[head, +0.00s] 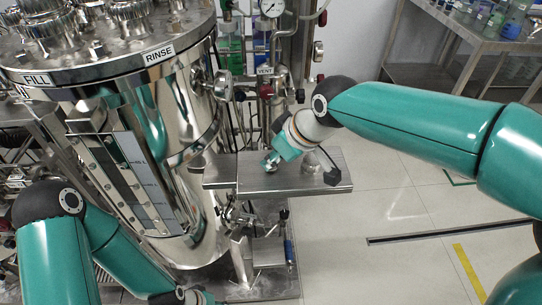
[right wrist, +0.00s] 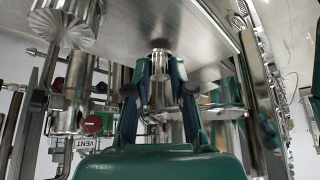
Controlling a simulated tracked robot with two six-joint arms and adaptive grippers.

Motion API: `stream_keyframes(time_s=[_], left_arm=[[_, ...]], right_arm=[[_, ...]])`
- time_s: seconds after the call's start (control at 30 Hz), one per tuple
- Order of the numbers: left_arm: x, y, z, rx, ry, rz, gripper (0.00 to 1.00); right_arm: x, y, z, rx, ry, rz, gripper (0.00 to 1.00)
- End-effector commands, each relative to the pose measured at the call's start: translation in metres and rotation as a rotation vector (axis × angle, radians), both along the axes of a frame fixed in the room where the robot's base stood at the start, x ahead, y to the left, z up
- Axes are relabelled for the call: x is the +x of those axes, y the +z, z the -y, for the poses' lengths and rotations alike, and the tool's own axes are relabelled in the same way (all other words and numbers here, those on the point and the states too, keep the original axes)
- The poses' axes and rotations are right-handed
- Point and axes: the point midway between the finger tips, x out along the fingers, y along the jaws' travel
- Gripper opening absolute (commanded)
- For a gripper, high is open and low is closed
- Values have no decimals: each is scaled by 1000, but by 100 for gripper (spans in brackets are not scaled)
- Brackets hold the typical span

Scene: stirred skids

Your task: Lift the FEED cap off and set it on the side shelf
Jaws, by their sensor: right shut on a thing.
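My right gripper (head: 270,161) is low over the steel side shelf (head: 310,180), beside the vessel. In the right wrist view its fingers (right wrist: 160,85) are shut around a small shiny metal cap (right wrist: 160,63). The cap's end is close to a flat steel surface (right wrist: 190,20); I cannot tell whether they touch. No FEED label is readable, so the cap's name cannot be confirmed. The big steel vessel (head: 180,125) has a lid with FILL and RINSE labels.
A bench with bottles (head: 490,40) is at upper right. Floor to the right is clear.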

Motion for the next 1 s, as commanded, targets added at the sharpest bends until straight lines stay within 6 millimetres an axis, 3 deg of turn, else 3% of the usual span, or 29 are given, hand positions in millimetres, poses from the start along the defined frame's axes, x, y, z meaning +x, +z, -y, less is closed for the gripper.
stream_keyframes(time_s=[0.3,0.33,0.5,0.8,1.0], left_arm=[[0,-6,0,0,0,0,40],[0,-5,0,0,0,0,40],[0,-5,0,0,0,0,40],[0,-4,0,0,0,0,40],[0,7,0,0,0,0,40]], right_arm=[[0,-7,0,0,0,0,0],[0,-6,0,0,0,0,27],[0,-6,0,0,0,0,51],[0,-5,1,-1,0,-1,51],[-6,13,7,0,-1,1,51]])
